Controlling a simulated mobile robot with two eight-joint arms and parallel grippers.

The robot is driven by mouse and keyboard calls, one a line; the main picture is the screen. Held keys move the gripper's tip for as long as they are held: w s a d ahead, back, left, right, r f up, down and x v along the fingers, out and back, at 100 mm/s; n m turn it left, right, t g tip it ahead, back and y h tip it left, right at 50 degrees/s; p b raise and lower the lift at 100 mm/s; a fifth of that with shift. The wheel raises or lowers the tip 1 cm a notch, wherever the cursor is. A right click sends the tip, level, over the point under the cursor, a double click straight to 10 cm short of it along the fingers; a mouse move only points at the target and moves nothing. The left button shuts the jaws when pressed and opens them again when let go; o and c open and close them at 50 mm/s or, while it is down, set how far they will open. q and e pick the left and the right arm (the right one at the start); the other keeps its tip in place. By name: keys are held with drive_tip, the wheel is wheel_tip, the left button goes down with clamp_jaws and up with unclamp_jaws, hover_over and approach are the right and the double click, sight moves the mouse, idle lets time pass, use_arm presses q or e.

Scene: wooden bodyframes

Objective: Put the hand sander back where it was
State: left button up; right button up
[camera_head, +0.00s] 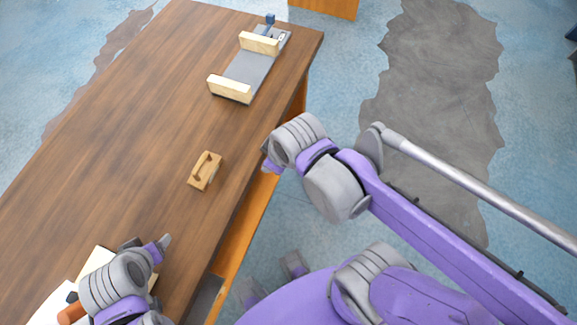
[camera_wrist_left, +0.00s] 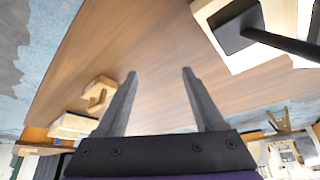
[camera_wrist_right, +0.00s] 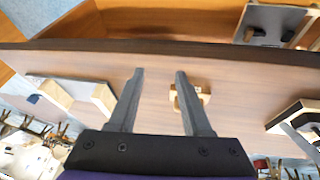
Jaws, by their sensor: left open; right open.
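The hand sander, a small light-wood block with a handle (camera_head: 207,170), lies on the brown wooden table (camera_head: 130,120) near its right edge. It also shows in the left wrist view (camera_wrist_left: 99,93), left of the fingers, and in the right wrist view (camera_wrist_right: 191,98), partly behind the right finger. My left gripper (camera_head: 165,243) is open and empty, over the near part of the table, nearer to me than the sander. My right gripper (camera_head: 270,165) is open and empty at the table's right edge, apart from the sander.
A grey board with two pale wooden blocks (camera_head: 245,75) and a blue knob sits at the table's far right corner. Near my left arm lie pale wood pieces and an orange-handled thing (camera_head: 72,312), partly hidden. The middle of the table is clear.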

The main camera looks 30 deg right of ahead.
drive_tip(key=s+d+m, duration=0.1)
drive_tip(key=m, duration=0.1)
drive_tip(key=s+f+m, duration=0.1)
drive_tip(key=m, duration=0.1)
drive_tip(key=s+d+f+m, duration=0.1)
drive_tip(key=shift+s+d+f+m+t+h, duration=0.1)
drive_tip(key=shift+d+f+m+t+h, duration=0.2)
drive_tip(key=shift+m+t, duration=0.1)
drive_tip(key=shift+r, duration=0.1)
